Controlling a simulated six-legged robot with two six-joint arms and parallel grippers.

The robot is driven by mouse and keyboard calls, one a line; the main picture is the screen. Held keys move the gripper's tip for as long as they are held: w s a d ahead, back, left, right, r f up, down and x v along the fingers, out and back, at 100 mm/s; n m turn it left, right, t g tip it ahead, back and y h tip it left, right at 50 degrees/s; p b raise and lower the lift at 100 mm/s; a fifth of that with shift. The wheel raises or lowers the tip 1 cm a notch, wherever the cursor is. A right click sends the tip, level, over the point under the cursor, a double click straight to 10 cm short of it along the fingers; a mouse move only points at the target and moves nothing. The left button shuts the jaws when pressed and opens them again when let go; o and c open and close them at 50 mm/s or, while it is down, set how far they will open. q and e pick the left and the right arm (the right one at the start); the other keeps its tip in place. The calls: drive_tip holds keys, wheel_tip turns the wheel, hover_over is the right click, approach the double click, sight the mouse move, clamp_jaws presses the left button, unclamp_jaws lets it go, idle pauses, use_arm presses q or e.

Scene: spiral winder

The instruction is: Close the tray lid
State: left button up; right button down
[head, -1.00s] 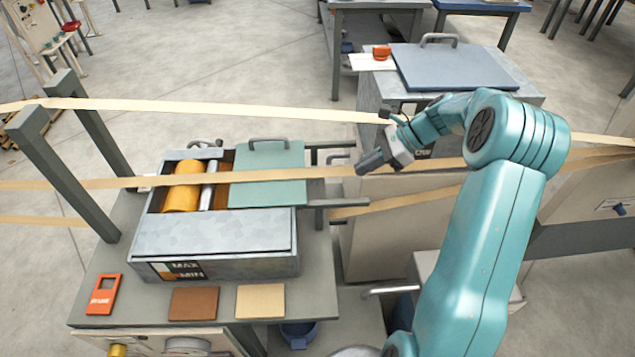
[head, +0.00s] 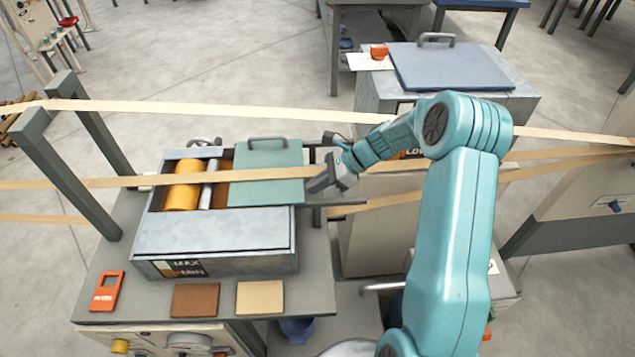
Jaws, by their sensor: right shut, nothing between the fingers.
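The metal tray (head: 215,267) sits on the grey table at left, with a MAX/MIN label on its front. Its teal lid (head: 268,160), with a grey handle (head: 267,142), lies over the right part of the tray. The left part is open and shows a yellow roller (head: 182,192) and a pale roller (head: 208,190). My right gripper (head: 313,187) is shut and empty, just right of the lid's right edge. I cannot tell whether it touches the lid. My left gripper is not in view.
Pale strips (head: 215,108) run across the view above and over the tray. Grey posts (head: 68,172) stand at the table's left. An orange tag (head: 107,291), a brown square (head: 195,299) and a tan square (head: 260,297) lie in front. A blue-lidded cabinet (head: 450,68) stands behind.

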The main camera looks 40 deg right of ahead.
sight(295, 190)
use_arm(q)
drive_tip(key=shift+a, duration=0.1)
use_arm(e)
drive_tip(key=shift+a, duration=0.1)
drive_tip(key=w+a, duration=0.2)
drive_tip(key=a, duration=0.1)
drive_tip(key=shift+w+a, duration=0.1)
drive_tip(key=shift+w, duration=0.25)
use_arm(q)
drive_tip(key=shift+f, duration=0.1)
use_arm(e)
drive_tip(key=shift+s, duration=0.1)
